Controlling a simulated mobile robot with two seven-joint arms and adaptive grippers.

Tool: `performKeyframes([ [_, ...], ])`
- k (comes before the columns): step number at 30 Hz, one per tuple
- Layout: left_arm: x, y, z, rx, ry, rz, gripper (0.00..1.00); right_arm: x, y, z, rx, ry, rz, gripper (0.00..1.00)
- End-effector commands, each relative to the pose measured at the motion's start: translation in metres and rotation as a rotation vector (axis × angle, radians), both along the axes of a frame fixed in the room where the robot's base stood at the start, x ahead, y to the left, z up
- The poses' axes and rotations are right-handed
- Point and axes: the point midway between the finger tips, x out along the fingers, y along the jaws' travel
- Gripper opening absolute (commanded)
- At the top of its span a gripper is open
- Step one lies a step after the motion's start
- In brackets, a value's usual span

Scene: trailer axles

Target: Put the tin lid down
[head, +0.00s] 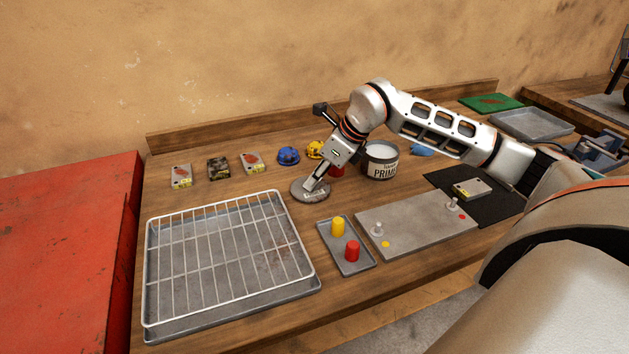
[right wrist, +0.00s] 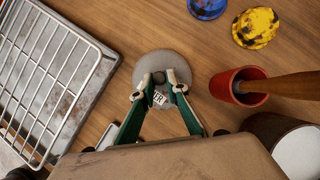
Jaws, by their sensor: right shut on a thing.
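The tin lid (head: 300,191) is a round grey disc that lies flat at or just above the wooden bench, left of the open primer tin (head: 381,166). My right gripper (head: 315,184) comes down over it and is shut on it. In the right wrist view, the fingertips (right wrist: 159,86) close on a small knob-like part near the middle of the lid (right wrist: 158,59). I cannot tell whether the lid touches the bench. White contents show in the primer tin (right wrist: 300,150). My left gripper is not in view.
A wire rack on a metal tray (head: 160,325) stands left. A small tray (head: 362,264) with yellow and red pieces and a grey plate (head: 415,228) lie in front.

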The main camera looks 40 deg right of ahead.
Motion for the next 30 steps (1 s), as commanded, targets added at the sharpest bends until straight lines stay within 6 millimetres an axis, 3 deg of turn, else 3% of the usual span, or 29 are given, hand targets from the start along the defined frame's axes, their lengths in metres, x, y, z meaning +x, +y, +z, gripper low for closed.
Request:
performKeyframes([
  [12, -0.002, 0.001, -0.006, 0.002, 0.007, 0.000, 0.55, 0.000, 0.000, -0.010, -0.001, -0.002, 0.000, 0.00],
  [13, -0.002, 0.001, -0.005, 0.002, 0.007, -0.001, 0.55, 0.000, 0.000, -0.009, -0.001, -0.002, 0.000, 0.22],
  [14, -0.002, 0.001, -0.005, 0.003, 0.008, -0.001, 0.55, 0.000, 0.000, -0.009, -0.001, -0.002, 0.000, 0.30],
  [15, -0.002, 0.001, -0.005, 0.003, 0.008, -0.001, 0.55, 0.000, 0.000, -0.009, -0.001, -0.002, 0.000, 0.31],
  [24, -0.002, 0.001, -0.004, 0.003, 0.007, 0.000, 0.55, 0.000, 0.000, -0.008, 0.001, -0.001, 0.000, 0.31],
  [30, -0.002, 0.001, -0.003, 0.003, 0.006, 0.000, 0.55, -0.007, -0.006, 0.010, -0.002, -0.004, -0.002, 0.31],
])
